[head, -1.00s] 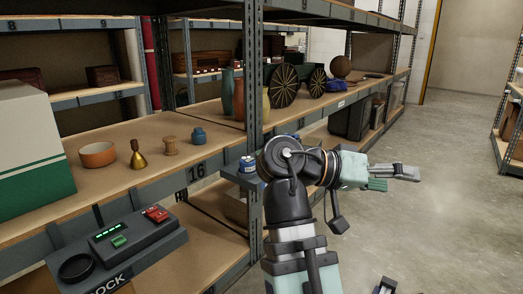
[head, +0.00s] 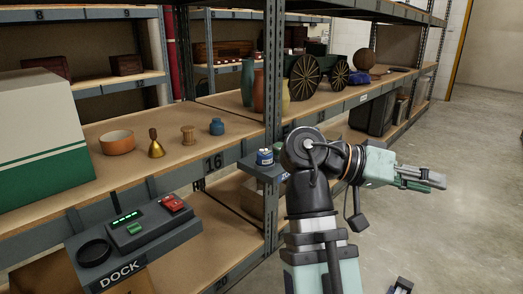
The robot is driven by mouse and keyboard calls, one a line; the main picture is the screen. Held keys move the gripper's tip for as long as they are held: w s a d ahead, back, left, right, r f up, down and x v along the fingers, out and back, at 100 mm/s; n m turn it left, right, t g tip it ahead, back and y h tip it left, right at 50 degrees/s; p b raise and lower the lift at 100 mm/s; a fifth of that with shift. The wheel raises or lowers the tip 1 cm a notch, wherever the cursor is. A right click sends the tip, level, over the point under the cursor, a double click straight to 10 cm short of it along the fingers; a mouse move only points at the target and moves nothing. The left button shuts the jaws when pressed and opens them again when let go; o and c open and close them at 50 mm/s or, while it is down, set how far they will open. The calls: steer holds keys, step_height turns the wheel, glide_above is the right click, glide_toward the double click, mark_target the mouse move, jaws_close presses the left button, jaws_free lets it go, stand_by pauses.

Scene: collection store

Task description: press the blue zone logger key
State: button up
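A small blue round thing with a pale band (head: 264,157) sits on a grey bracket (head: 262,172) at the rack post, just left of my arm. I cannot tell whether it is the blue zone logger key. A dark console marked DOCK (head: 122,270) at the lower left carries a green key (head: 134,229), a red key (head: 173,203) and a row of green lights. No blue key shows on it. My gripper (head: 440,181) is over the aisle, pointing right, well away from the bracket and console. Its fingers are too small to tell open or shut, and nothing shows in them.
The shelf at left holds a white and green box (head: 40,135), an orange bowl (head: 117,142), a brass bell (head: 156,148), a wooden spool (head: 188,135) and a blue jar (head: 217,126). The rack post (head: 273,80) stands beside my arm.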

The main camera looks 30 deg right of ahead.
jaws_close()
stand_by(1.0)
